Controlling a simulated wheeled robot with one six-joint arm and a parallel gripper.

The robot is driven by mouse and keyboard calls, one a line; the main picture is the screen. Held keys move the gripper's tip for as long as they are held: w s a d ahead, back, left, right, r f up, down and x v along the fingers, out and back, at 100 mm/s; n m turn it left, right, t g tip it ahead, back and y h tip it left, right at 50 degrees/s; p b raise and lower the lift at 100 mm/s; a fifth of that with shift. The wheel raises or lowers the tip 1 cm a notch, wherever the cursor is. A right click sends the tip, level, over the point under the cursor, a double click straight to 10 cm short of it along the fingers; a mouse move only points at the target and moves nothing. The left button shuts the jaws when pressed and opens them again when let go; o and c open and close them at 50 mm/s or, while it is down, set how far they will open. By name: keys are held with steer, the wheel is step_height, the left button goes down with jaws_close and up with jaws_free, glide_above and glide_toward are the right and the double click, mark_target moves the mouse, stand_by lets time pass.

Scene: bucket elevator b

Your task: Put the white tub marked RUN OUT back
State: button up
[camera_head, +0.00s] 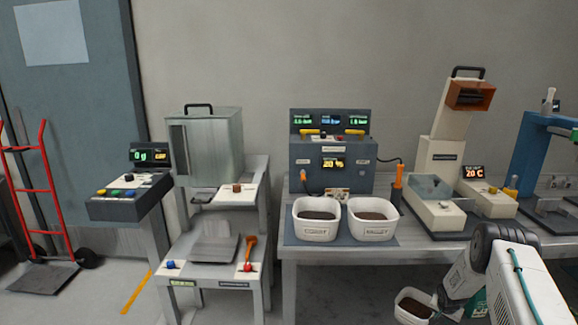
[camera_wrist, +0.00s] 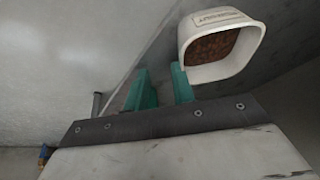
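A white tub with brown grains (camera_head: 404,314) shows low at the right in the head view, below the bench edge. It also shows at the top of the wrist view (camera_wrist: 232,70), with label lettering too blurred to read. My gripper (camera_head: 478,303) is beside it, partly hidden by my arm. In the wrist view its two green fingers (camera_wrist: 163,88) stand apart with nothing seen between them. The tub is just beyond the right finger; I cannot tell whether they touch. Two more white tubs, left (camera_head: 317,232) and right (camera_head: 372,232), stand on the bench, their labels unclear.
The two bench tubs stand on a dark mat (camera_head: 292,238) before a control box (camera_head: 300,155). A bench instrument (camera_head: 440,215) stands to the right. A scale stand (camera_head: 205,273) is at the left, with a red hand truck (camera_head: 57,230) beyond.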

steer(key=s+a+g, duration=0.2)
steer(key=s+g, duration=0.1)
steer(key=s, duration=0.5)
steer(key=s+a+r+n+g+y, duration=0.15)
steer(key=s+a+r, duration=0.45)
steer(key=r, duration=0.8)
steer(key=s+a+r+n+g, duration=0.15)
steer(key=s+a+r, duration=0.25)
steer(key=a+r, duration=0.7)
steer(key=s+a+r+n+y, duration=0.15)
steer(key=s+a+r, duration=0.3)
steer(key=r, duration=1.35)
steer(key=s+a+r+n+t, duration=0.2)
steer(key=s+a+r, duration=0.5)
steer(key=s, duration=0.5)
steer(key=s+a+r+n+t, duration=0.2)
steer(key=s+a+r, duration=0.4)
steer(key=s+r, duration=0.4)
steer(key=shift+s+a+r+n, duration=0.2)
steer(key=shift+s+a+n, duration=0.25)
steer(key=shift+s, duration=0.5)
steer(key=shift+o, duration=0.4)
steer(key=shift+w, duration=0.1)
